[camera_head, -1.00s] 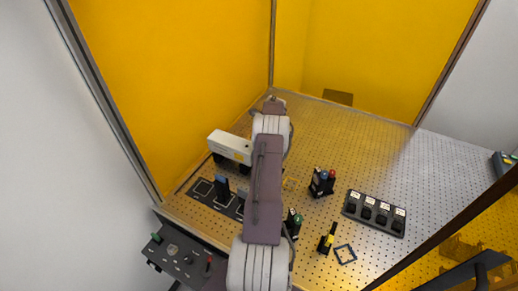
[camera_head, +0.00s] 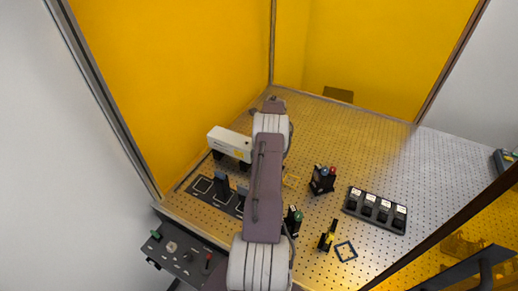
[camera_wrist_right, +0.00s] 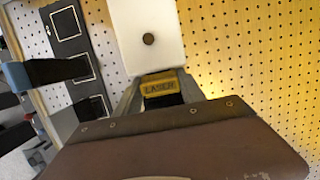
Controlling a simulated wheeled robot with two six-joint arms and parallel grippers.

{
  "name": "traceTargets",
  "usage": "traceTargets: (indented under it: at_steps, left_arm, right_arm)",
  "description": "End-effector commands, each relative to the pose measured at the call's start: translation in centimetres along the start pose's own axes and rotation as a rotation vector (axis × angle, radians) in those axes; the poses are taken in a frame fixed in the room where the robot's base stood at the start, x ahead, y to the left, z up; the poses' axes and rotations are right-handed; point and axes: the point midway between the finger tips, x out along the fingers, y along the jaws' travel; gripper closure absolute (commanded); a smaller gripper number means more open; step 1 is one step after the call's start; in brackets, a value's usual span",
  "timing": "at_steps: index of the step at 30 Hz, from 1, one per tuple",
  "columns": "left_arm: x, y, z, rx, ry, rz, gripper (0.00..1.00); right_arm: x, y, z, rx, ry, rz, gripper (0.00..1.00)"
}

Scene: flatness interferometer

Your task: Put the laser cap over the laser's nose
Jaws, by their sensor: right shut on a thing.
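The laser (camera_head: 226,141) is a white box at the left of the perforated table in the head view, partly hidden by my right arm. In the right wrist view its white housing (camera_wrist_right: 155,20) with a dark round spot lies just beyond my fingers. My right gripper (camera_wrist_right: 162,92) is shut on the laser cap (camera_wrist_right: 160,86), a dark piece with a yellow label reading LASER. The cap appears close to the lower edge of the housing. I cannot tell whether it touches or covers the nose, which I cannot make out. My left gripper is out of view.
A dark plate with white squares (camera_head: 202,187) and upright pieces lies in front of the laser. A holder (camera_head: 322,180), a black rack (camera_head: 376,209), a yellow-and-black piece (camera_head: 327,238) and a square frame (camera_head: 345,251) stand to the right. The table's back is clear.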

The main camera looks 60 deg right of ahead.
Motion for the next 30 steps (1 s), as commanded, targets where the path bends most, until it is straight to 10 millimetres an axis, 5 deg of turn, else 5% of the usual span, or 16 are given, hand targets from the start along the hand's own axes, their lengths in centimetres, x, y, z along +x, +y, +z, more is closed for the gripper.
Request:
traceTargets:
  at_steps: [5, 6, 9, 20, 30]
  left_arm:
    - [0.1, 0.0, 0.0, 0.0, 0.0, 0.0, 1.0]
    - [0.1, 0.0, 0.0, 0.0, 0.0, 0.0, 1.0]
    - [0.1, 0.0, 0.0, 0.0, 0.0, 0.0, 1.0]
    - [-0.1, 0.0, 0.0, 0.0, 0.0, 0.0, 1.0]
    - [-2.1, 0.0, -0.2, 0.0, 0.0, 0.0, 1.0]
  right_arm:
    - [0.2, 0.0, -0.1, 0.0, 0.0, 0.0, 0.79]
    - [0.2, 0.0, -0.1, 0.0, 0.0, 0.0, 0.48]
    - [0.2, 0.0, -0.1, 0.0, 0.0, 0.0, 0.28]
    - [-0.1, 0.0, 0.0, 0.0, 0.0, 0.0, 0.28]
    - [-2.5, 0.0, 0.6, 0.0, 0.0, 0.0, 0.28]
